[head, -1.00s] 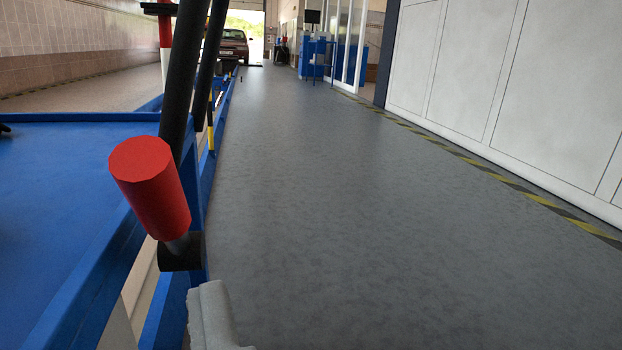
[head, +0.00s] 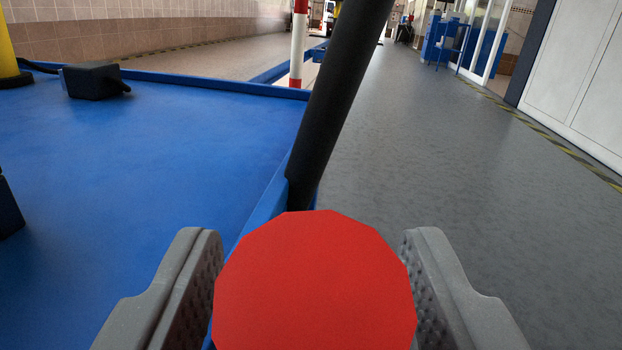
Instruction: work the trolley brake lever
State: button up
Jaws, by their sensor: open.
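The brake lever's red round knob (head: 315,285) fills the lower middle of the head view, seen end-on. My gripper (head: 315,250) is open, with one grey finger on each side of the knob. The left finger looks very close to the knob's edge, and the right finger is close to it too. I cannot tell whether either touches. The lever's shaft is hidden behind the knob. The blue trolley top (head: 190,150) lies to the left and beyond.
A thick black post (head: 335,100) rises just beyond the knob. A black box (head: 95,80) and a yellow post (head: 8,50) stand on the blue top. A red and white post (head: 298,45) is farther back. Grey floor (head: 440,150) on the right is clear.

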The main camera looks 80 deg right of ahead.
jog(key=shift+x, duration=0.95)
grip_shut()
